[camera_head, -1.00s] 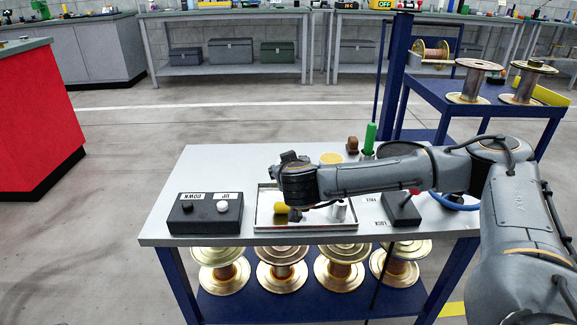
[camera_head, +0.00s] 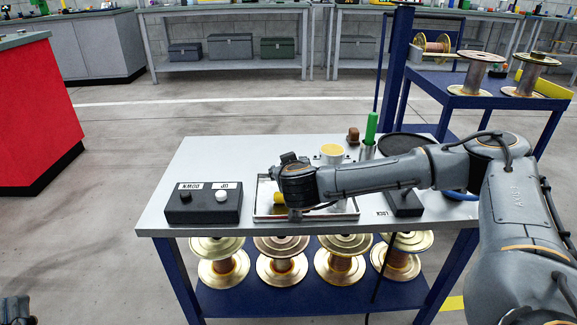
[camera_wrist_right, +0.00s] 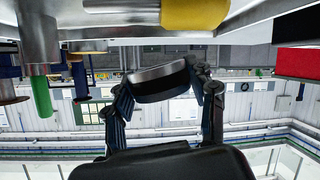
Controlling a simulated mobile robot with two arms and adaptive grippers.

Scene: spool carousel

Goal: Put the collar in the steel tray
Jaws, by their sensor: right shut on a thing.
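My right arm reaches in from the right in the head view, its hand (camera_head: 296,186) over the steel tray (camera_head: 305,217) on the workbench. In the right wrist view, which looks upside down, the right gripper (camera_wrist_right: 162,90) is shut on the collar (camera_wrist_right: 157,80), a short dark ring with a silver band. The hand hides the collar in the head view. A yellow piece lies in the tray by the hand (camera_head: 278,198); a yellow cylinder also shows in the wrist view (camera_wrist_right: 195,12). My left gripper (camera_head: 14,311) is cut off at the lower left corner.
A dark box with two buttons (camera_head: 203,203) stands left of the tray. Behind it stand a yellow-topped cylinder (camera_head: 332,152) and a green-handled tool (camera_head: 371,127). A small control box (camera_head: 404,204) stands to the right. Spools (camera_head: 281,262) fill the lower shelf.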

